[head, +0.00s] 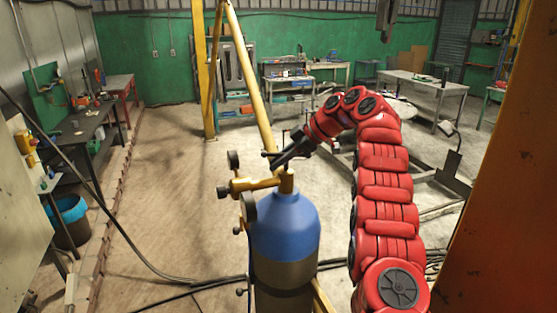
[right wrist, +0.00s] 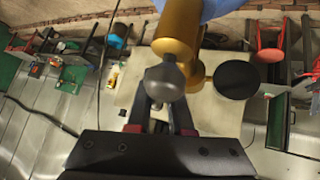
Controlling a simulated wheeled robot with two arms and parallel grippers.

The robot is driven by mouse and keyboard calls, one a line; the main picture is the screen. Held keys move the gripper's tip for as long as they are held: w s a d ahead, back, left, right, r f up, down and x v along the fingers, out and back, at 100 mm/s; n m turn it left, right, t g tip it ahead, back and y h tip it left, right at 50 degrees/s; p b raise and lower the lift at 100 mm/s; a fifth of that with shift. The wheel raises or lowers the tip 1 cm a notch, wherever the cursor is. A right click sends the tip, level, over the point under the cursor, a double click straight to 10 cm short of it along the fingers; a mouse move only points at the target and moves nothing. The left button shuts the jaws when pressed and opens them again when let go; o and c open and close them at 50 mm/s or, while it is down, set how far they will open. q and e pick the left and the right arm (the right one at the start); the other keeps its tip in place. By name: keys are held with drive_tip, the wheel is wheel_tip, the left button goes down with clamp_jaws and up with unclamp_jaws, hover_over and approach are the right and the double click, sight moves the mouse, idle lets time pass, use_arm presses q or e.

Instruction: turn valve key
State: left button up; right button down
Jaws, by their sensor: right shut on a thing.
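A gas cylinder (head: 287,222) with a blue shoulder and a grey-brown body stands upright in the lower middle of the head view. A brass valve (head: 286,180) sits on its top, with a brass regulator (head: 252,184) reaching left. My right gripper (head: 277,163) comes down from the right to the valve top. In the right wrist view, its dark fingers (right wrist: 163,105) are shut on the grey, rounded valve key (right wrist: 165,82), in front of the brass valve body (right wrist: 178,32). The fingers partly hide the key's lower part. My left gripper is not in view.
Round gauges (head: 249,207) stick out left of the valve. A yellow slanted post (head: 251,78) stands behind the cylinder. Dark hoses (head: 190,281) lie on the floor. An orange column (head: 508,190) closes off the right side. Floor at the left middle is open.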

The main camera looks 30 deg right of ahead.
drive_tip(key=shift+f, duration=0.2)
idle(0.3)
drive_tip(key=c, duration=0.9)
unclamp_jaws()
drive_tip(key=shift+o, duration=0.2)
drive_tip(key=shift+r, duration=0.1)
